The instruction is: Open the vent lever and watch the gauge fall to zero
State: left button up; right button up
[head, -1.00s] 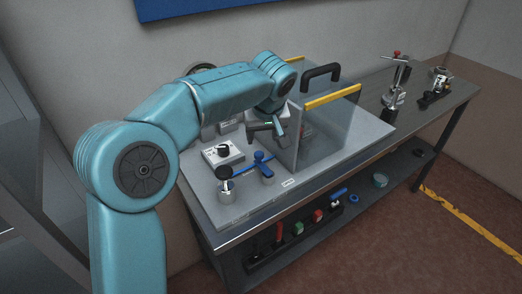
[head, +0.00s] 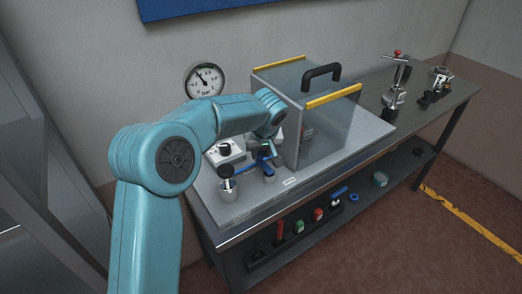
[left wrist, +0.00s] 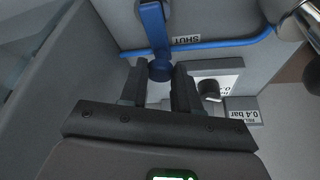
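The vent lever (head: 268,168) is blue and sits on the bench panel, partly hidden by my left gripper (head: 272,156). In the left wrist view the blue lever (left wrist: 154,27) runs down to a rounded end between the tips of my left gripper (left wrist: 158,82). The two dark fingers stand apart, one on each side of that end; I cannot tell whether they touch it. A label (left wrist: 187,39) reading SHUT lies beside the lever. The round gauge (head: 204,80), marked bar, is on the wall; its needle points up and left. My right gripper is not in view.
A clear box (head: 328,130) with yellow edges and a black handle stands right of the lever. A blue pipe (left wrist: 215,43) runs by the lever.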

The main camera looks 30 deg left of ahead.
pick_arm(q)
jog(key=shift+c, duration=0.9)
